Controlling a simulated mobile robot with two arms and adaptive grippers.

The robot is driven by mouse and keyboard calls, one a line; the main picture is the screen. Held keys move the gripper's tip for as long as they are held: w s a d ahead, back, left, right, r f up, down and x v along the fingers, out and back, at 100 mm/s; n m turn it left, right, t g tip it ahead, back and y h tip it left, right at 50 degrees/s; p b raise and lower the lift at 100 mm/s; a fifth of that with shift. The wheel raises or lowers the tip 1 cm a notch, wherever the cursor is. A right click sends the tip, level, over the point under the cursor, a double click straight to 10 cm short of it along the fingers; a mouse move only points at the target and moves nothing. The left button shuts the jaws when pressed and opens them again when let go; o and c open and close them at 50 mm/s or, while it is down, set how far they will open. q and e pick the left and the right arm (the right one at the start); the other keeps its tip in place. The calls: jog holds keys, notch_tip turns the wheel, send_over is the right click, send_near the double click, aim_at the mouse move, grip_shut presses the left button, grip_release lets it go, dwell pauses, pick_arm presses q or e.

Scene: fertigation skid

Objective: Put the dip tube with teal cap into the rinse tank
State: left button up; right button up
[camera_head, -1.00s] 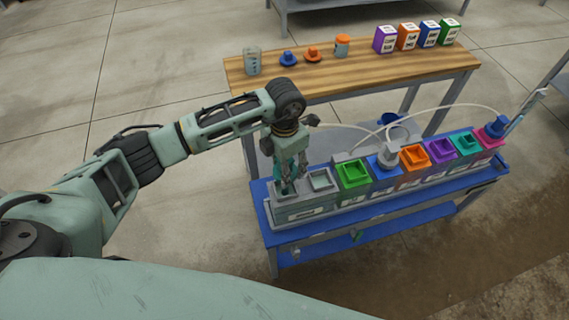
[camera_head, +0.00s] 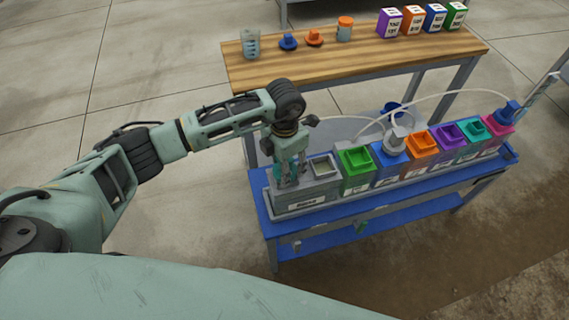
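The rinse tank (camera_head: 308,200) is a long grey box with a white label at the left end of the row on the blue bench. It has two openings; the right one (camera_head: 322,167) shows clear. My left gripper (camera_head: 291,180) points down over the left opening, its fingers spread apart. Teal shows at the fingers, but I cannot make out the dip tube with teal cap apart from them. The inside of the left opening is hidden by the gripper. My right gripper is not in view.
Green (camera_head: 356,172), blue, orange, purple, teal and pink tanks stand to the right. A white-capped tube (camera_head: 396,140) and a blue-capped tube (camera_head: 507,112) with pale hoses stand in the blue and pink tanks. A wooden table (camera_head: 360,63) behind holds jars, caps and boxes.

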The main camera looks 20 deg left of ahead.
pick_arm(q)
jog(key=o, duration=1.7)
jog(key=shift+c, duration=0.2)
notch_tip(320, 180, up, 12)
jog(key=shift+r, duration=0.1)
